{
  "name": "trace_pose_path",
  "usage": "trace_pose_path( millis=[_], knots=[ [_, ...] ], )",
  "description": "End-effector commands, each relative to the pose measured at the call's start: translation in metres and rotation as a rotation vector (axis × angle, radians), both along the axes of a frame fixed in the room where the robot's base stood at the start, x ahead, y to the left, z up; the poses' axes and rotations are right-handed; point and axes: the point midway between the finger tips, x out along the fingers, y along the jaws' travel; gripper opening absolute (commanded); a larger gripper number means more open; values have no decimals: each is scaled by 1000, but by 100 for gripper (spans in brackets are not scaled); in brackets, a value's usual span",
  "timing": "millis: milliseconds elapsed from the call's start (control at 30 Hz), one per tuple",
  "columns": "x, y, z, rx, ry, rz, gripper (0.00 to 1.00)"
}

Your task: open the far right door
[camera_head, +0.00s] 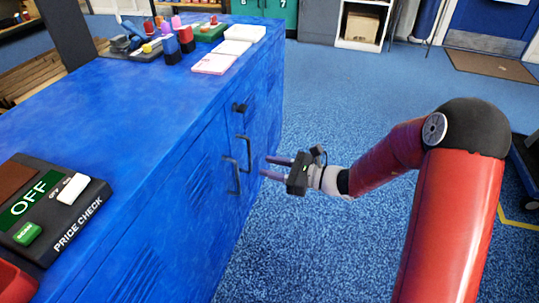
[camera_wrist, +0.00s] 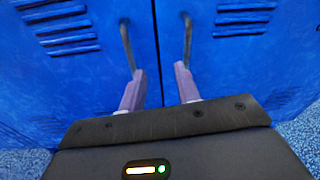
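The blue cabinet's right door (camera_wrist: 232,85) is closed in the wrist view, with a dark upright bar handle (camera_wrist: 187,38) near the middle seam. The left door (camera_wrist: 80,80) is also closed and has a matching handle (camera_wrist: 126,45). In the head view, the farther handle (camera_head: 246,152) and nearer handle (camera_head: 233,178) show on the cabinet's side face. My gripper (camera_wrist: 159,71) is open and empty, its fingers spread across the seam. Each fingertip appears near the lower end of a handle; contact cannot be told. My gripper (camera_head: 269,167) points at the doors in the head view.
The counter top (camera_head: 120,105) carries a price check device (camera_head: 50,210) at the near end and several small items farther back. A dark knob (camera_head: 240,107) sits above the handles. Blue floor (camera_head: 330,110) beside the cabinet is clear. A shelf unit (camera_head: 361,22) stands behind.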

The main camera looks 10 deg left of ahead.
Motion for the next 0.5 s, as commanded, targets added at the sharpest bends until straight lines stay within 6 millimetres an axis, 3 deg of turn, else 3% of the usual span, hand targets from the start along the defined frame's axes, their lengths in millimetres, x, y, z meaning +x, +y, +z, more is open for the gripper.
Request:
trace_pose_path(
  millis=[100, 267, 500],
  knots=[
    [19, 1, -18, 77, 89, -81, 32],
    [28, 6, -24, 110, 125, -117, 32],
    [37, 41, -24, 108, 123, -114, 32]
  ],
)
